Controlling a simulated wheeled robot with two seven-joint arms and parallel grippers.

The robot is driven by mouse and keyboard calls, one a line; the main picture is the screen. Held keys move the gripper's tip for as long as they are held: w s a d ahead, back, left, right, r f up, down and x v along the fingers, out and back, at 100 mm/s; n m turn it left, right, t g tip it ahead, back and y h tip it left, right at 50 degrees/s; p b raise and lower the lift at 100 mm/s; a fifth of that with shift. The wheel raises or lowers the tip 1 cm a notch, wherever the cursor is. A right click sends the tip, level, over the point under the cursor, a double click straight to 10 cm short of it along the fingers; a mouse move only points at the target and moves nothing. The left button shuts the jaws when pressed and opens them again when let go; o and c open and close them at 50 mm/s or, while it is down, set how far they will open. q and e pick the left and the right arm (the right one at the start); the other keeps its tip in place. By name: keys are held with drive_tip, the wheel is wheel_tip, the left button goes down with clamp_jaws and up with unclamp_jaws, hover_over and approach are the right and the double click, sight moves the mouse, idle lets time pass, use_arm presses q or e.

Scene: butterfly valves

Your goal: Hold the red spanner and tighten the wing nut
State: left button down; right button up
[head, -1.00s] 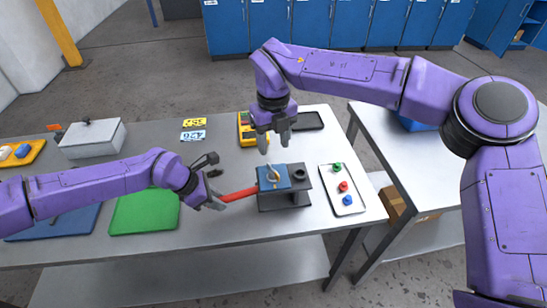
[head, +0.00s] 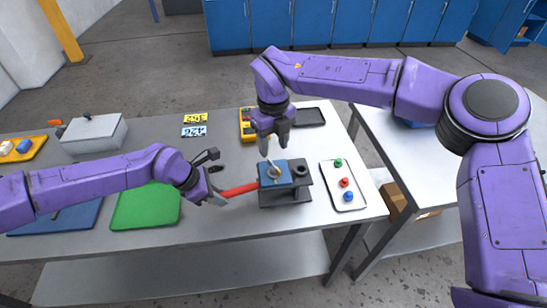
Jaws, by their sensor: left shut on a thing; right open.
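The red spanner (head: 240,189) lies roughly level, its right end at the left side of the blue plate (head: 283,180) on the dark grey block (head: 288,199). My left gripper (head: 217,197) is shut on the spanner's left end. The wing nut (head: 273,172) is a small pale piece on top of the blue plate. My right gripper (head: 272,147) points down just above the wing nut, open; whether its fingertips touch the nut I cannot tell. The spanner's far end at the block is not clear.
A white tray (head: 330,191) with red, green and blue knobs lies right of the block. A yellow device (head: 246,124) and a black tray (head: 309,117) lie behind. A green mat (head: 144,209) is under my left arm. A grey box (head: 93,136) stands at the far left.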

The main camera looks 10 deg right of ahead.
sight(273, 165)
wheel_tip(273, 165, down, 7)
drive_tip(key=shift+c, duration=0.3)
clamp_jaws()
use_arm(q)
drive_tip(key=shift+f, duration=0.1)
use_arm(e)
drive_tip(key=m, duration=0.4)
drive_tip(key=shift+m, duration=0.4)
drive_tip(key=shift+o, duration=0.3)
unclamp_jaws()
drive_tip(key=shift+d, duration=0.1)
